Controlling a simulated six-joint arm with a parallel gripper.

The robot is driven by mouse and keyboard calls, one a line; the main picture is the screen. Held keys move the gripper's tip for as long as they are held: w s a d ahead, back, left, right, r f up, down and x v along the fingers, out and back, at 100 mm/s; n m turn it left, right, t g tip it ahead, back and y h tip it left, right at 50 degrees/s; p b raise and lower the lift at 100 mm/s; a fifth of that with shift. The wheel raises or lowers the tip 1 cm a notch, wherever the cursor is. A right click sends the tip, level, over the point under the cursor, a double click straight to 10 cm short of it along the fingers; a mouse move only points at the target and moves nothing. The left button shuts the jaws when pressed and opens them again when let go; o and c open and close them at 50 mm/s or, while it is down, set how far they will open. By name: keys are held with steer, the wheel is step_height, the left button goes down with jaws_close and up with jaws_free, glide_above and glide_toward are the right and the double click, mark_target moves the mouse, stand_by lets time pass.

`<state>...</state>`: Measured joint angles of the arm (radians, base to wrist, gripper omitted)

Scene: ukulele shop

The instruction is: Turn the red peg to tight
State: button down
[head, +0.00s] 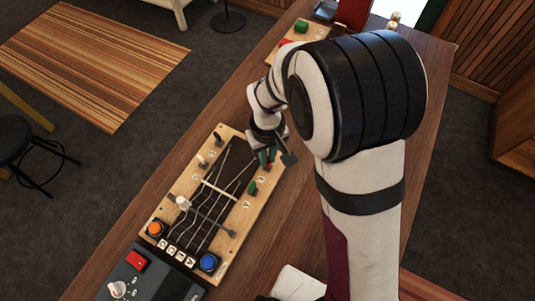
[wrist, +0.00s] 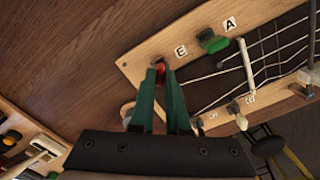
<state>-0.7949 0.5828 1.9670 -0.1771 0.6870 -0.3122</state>
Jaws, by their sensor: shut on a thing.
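The red peg (wrist: 160,68) sits at the corner of the wooden string board, beside the letter E label (wrist: 181,52). My gripper (wrist: 162,78) has its two green fingers closed around the red peg, and only a little of the red shows between the tips. In the head view my gripper (head: 268,158) is at the far right corner of the board (head: 226,245), partly hidden by my wrist. The peg's turn angle cannot be read. A green peg (wrist: 212,42) stands next to it by the A label (wrist: 229,24), apart from my fingers.
White and dark pegs line the board's other side, with a white one (head: 202,160) showing. An orange button (head: 156,228) and a blue button (head: 208,262) are at its near end. A dark box with a red switch (head: 137,261) stands nearer.

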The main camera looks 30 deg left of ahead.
steer(key=shift+n, duration=0.8)
steer(key=c, duration=0.9)
jaws_free()
step_height(320, 180, up, 16)
